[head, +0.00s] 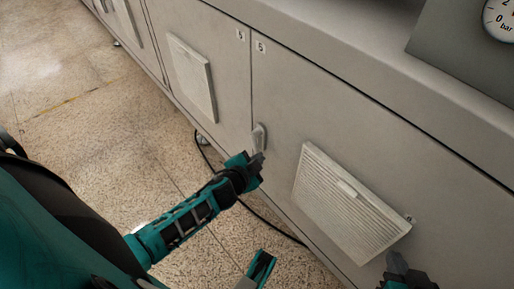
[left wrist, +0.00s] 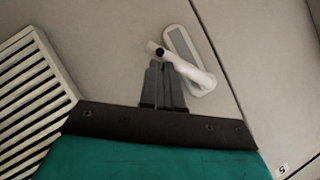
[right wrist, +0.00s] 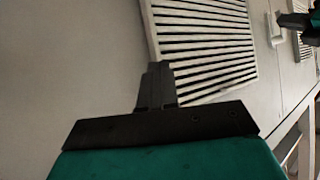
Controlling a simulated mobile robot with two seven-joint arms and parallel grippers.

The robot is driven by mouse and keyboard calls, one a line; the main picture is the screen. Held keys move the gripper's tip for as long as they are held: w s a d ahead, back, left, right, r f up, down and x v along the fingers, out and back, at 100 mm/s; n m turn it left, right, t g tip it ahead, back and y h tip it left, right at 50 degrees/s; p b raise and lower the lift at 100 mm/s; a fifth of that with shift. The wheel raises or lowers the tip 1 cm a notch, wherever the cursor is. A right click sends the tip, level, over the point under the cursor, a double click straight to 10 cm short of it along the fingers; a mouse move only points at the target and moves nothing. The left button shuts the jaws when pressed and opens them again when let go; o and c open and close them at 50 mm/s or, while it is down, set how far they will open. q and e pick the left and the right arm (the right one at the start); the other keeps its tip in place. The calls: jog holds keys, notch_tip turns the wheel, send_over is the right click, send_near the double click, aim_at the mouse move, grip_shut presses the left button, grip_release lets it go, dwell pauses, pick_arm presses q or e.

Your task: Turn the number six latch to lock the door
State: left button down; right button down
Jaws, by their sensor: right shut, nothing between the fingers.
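A pale grey latch (head: 259,137) sits at the seam between two cabinet doors, and its lever (left wrist: 190,69) slants across its base plate in the left wrist view. My left gripper (head: 257,160) is at the latch, its fingertips (left wrist: 161,64) at or just below the lever. Its fingers are close together, but I cannot tell whether they grip it. My right gripper (head: 396,262) is shut and empty, in front of the right door (head: 290,110) below its vent; its fingers also show in the right wrist view (right wrist: 155,70). I read no clear six on the labels.
A slatted vent (head: 350,204) projects from the right door, another (head: 192,75) from the left door. A black cable (head: 268,222) lies on the speckled floor. A gauge (head: 501,18) stands at the upper right.

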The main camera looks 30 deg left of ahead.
pick_arm(q)
jog(key=shift+w+a+f, duration=0.2)
jog(key=shift+a+f, duration=0.3)
jog(key=shift+f, duration=0.1)
jog(key=shift+w+a+f, duration=0.2)
jog(key=shift+a+f, duration=0.25)
jog(key=shift+f, duration=0.15)
pick_arm(e)
jog(key=shift+f, duration=0.25)
pick_arm(q)
jog(key=shift+a+f, duration=0.1)
jog(key=shift+a, duration=0.15)
jog(key=shift+d, duration=0.15)
